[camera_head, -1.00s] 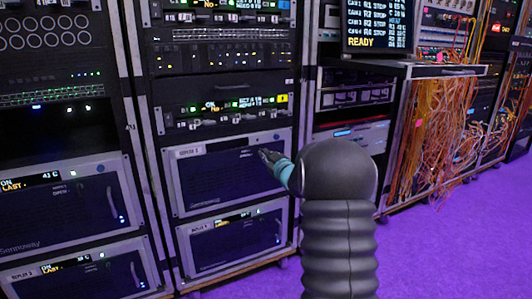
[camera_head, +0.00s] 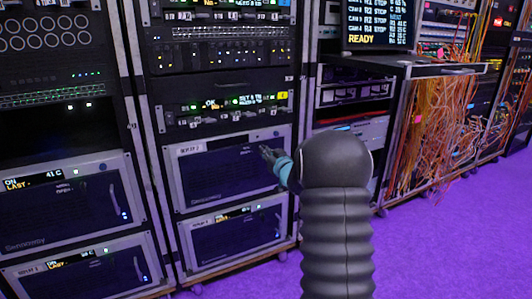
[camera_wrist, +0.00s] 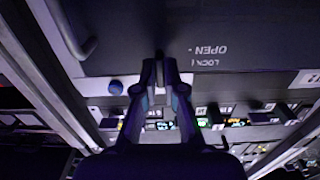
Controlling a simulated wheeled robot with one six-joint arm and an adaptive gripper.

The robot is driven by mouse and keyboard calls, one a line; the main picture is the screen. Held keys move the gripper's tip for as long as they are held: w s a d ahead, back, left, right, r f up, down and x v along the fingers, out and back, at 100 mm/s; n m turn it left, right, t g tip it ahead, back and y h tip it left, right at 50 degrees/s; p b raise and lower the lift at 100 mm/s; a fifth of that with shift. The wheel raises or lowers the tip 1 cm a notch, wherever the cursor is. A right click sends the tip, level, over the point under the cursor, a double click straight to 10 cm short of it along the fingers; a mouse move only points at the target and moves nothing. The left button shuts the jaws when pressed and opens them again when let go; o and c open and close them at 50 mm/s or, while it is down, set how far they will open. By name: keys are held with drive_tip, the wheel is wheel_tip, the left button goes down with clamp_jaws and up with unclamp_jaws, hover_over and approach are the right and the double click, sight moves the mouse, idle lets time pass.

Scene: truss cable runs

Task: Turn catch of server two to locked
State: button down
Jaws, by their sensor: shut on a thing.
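Another server (camera_head: 235,238) sits just below in the same rack. A unit with switches and a lit display (camera_head: 222,108) is above. A blue round button (camera_wrist: 116,88) and a curved handle (camera_wrist: 88,45) are near my fingers. Purple floor (camera_head: 440,240) is open at the right.

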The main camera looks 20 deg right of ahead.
drive_tip(key=c, duration=1.3)
unclamp_jaws()
drive_tip(key=shift+o, duration=0.2)
drive_tip(key=s, duration=1.2)
drive_tip(key=shift+d, duration=0.2)
